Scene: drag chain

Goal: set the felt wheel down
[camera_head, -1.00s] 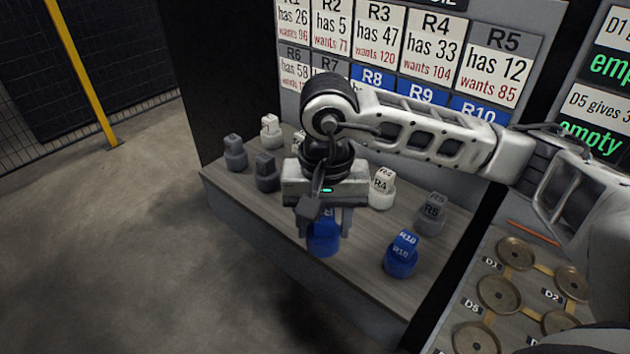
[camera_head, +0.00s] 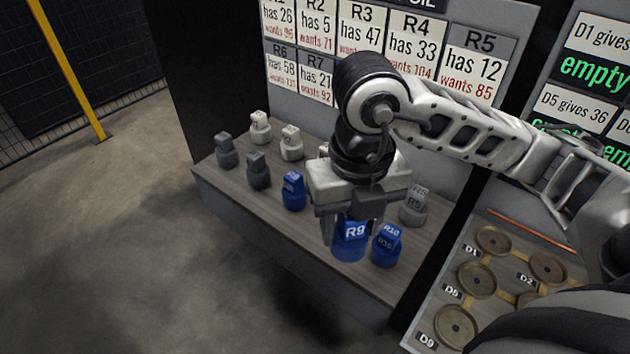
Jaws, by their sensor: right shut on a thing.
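My right gripper (camera_head: 352,226) points down over the front of the wooden shelf (camera_head: 300,236), its fingers around the blue R9 piece (camera_head: 350,250). It is shut on that piece, which is upright with its label facing me. I cannot tell whether its base touches the shelf. The blue R10 piece (camera_head: 386,246) stands close to its right, and the blue R8 piece (camera_head: 293,191) stands to its left, farther back. I cannot pick out a felt wheel as such. My left gripper is not in view.
Grey (camera_head: 258,170) and white pieces (camera_head: 260,127) stand on the shelf behind. A grey R5 piece (camera_head: 414,206) is right of the gripper. Several brass-coloured dishes (camera_head: 477,280) labelled D sit on a board at the right. The shelf's front left is clear.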

